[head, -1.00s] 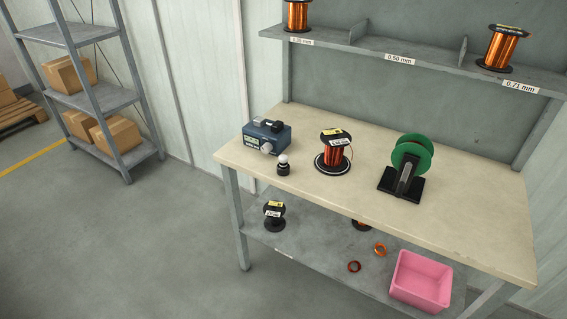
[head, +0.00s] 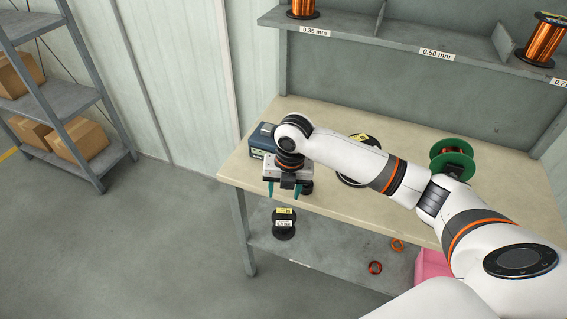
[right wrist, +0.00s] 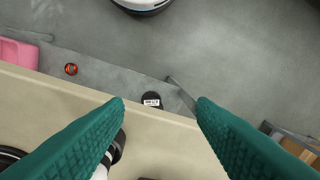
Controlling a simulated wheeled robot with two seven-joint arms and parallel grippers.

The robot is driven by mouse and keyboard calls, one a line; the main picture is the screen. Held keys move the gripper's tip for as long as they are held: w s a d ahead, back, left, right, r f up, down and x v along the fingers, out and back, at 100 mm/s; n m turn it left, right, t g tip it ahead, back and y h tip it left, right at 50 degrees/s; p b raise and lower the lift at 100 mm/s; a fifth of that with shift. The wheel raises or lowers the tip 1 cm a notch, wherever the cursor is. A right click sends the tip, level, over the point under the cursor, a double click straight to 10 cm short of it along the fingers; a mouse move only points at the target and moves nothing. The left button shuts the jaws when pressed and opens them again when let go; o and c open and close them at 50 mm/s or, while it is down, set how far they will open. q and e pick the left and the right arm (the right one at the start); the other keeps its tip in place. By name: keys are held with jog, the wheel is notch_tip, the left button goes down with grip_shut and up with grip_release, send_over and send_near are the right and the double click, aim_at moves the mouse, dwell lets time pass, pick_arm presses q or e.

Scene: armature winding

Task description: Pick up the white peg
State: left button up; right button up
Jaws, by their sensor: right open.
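The white peg (right wrist: 100,173) shows only as a small white patch at the bottom of the right wrist view, largely hidden behind a green finger. A black round part (right wrist: 118,148) shows beside it. In the head view my right gripper hides the white top, and only some of the black base (head: 307,187) shows to its right. My right gripper (head: 282,190) is open and empty, its fingers pointing down at the bench's front left edge. It also shows in the right wrist view (right wrist: 160,104). My left gripper is not in view.
A blue box device (head: 262,141) stands behind my gripper on the workbench (head: 405,140). A wire spool (head: 350,182) is partly behind my arm, and a green spool (head: 453,150) stands to the right. A black spool (head: 284,228) and a pink bin (head: 430,264) are on the lower shelf.

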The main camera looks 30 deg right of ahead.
jog(key=w+d+r+n+g, duration=0.1)
jog(key=w+d+r+n, duration=0.1)
jog(key=d+r+n, duration=0.6)
jog(key=f, duration=0.1)
jog(key=f+m, duration=0.2)
jog(key=shift+d+f+h+p, duration=0.3)
jog(key=shift+f+h+p, duration=0.05)
jog(key=shift+h, duration=0.05)
jog(key=f, duration=0.3)
jog(key=f+p, duration=0.1)
jog(key=shift+w+a+f, duration=0.15)
jog(key=shift+a+f, duration=0.15)
jog(key=shift+f, duration=0.55)
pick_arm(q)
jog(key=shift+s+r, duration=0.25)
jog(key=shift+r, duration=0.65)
pick_arm(e)
jog(key=c, duration=1.1)
pick_arm(q)
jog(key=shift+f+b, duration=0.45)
jog(key=shift+b, duration=0.05)
pick_arm(e)
jog(key=shift+o, duration=0.2)
jog(key=shift+r, duration=5.1)
